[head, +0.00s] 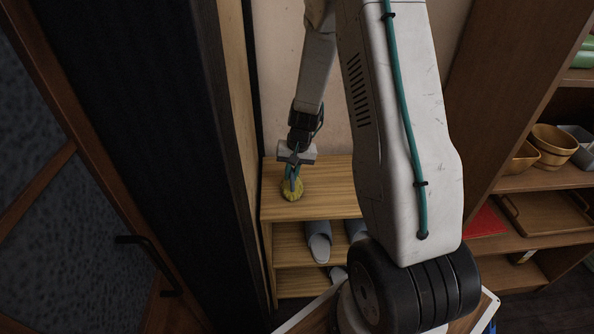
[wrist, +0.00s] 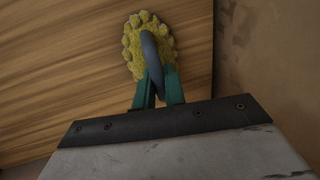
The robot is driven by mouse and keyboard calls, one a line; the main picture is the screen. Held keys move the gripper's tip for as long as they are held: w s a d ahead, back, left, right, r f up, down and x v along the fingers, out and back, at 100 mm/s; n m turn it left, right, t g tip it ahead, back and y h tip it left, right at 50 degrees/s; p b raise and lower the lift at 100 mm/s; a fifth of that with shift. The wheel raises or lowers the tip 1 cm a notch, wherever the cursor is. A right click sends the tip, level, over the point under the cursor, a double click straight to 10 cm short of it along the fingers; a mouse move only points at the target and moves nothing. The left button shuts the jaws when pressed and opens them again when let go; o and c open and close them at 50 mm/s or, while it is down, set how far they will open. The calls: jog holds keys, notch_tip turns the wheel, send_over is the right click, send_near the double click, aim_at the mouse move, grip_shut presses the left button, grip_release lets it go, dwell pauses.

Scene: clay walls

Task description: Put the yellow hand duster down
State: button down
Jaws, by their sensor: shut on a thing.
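The yellow hand duster (head: 291,190) is a fuzzy yellow pad with a grey handle loop. My gripper (head: 292,172) is shut on it, with the green fingers around the grey handle. In the wrist view the duster (wrist: 150,45) lies past the fingertips of my gripper (wrist: 158,85), against the wood top behind it. The duster is over the left part of the wooden shelf top (head: 325,185). I cannot tell whether its pad touches the wood.
Grey slippers (head: 319,243) stand on the shelf below. A dark door frame is close on the left. A shelf unit with wooden bowls (head: 552,145) and a tray (head: 545,212) stands at right. The shelf top right of the duster looks bare.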

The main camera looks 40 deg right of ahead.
jog(key=shift+f, duration=0.25)
jog(key=c, duration=1.5)
grip_release()
jog(key=shift+o, duration=0.2)
